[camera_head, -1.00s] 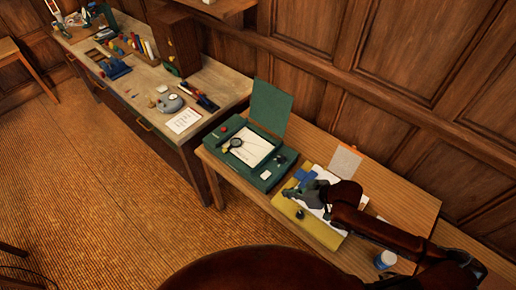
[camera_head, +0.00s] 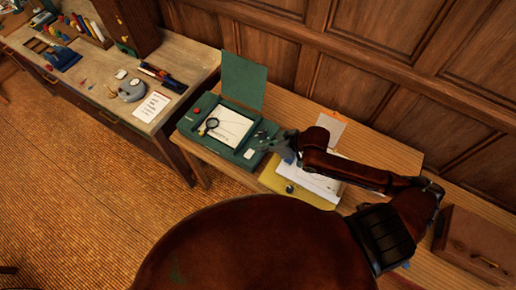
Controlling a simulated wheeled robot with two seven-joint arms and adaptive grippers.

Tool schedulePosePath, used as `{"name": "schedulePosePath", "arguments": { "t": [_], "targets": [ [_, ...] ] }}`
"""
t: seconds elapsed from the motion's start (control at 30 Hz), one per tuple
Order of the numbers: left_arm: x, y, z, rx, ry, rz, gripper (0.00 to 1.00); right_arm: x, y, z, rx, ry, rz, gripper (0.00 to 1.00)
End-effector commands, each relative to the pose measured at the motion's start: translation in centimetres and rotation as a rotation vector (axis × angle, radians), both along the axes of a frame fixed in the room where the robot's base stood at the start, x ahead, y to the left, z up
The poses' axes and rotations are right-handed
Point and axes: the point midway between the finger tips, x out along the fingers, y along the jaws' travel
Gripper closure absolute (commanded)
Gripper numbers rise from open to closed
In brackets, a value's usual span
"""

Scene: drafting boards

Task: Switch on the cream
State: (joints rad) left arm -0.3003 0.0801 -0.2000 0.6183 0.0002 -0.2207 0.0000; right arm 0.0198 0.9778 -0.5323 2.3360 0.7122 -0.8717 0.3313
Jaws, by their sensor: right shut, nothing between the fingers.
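A green drafting board (camera_head: 214,150) with a raised green panel (camera_head: 243,80) sits on the wooden table. A small cream block, perhaps the switch (camera_head: 249,154), is at its front right corner. A red knob (camera_head: 196,110) is at its left end. My right gripper (camera_head: 260,142) is shut and empty, over the board's right end, close behind the cream block. I cannot tell whether it touches the board. It hides part of the right end. My left gripper is not in view.
A yellow board (camera_head: 300,193) with white papers (camera_head: 313,181) lies under my right forearm. A magnifier (camera_head: 210,124) lies on the green board's sheet. A longer bench (camera_head: 185,67) holding a grey rounded device (camera_head: 131,91) stands left. A wooden box (camera_head: 478,245) is at right.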

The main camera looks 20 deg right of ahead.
Motion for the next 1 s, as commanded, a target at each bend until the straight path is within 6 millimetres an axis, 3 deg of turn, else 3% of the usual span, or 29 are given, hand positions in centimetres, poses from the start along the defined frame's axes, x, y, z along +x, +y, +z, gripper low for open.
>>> {"name": "schedulePosePath", "arguments": {
  "t": [0.13,0.4,0.6,1.0],
  "targets": [
    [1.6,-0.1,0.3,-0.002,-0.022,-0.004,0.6,1.5,1.7,-2.0,0.003,0.001,-0.001,1.0],
    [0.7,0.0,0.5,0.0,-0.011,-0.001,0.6,4.2,4.5,-5.8,0.002,0.001,0.001,1.0],
    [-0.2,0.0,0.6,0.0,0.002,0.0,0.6,3.8,4.5,-8.6,0.0,0.001,-0.001,1.0],
    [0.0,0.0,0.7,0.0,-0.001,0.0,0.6,3.6,4.6,-9.7,-0.001,0.0,0.001,1.0]
  ]
}}
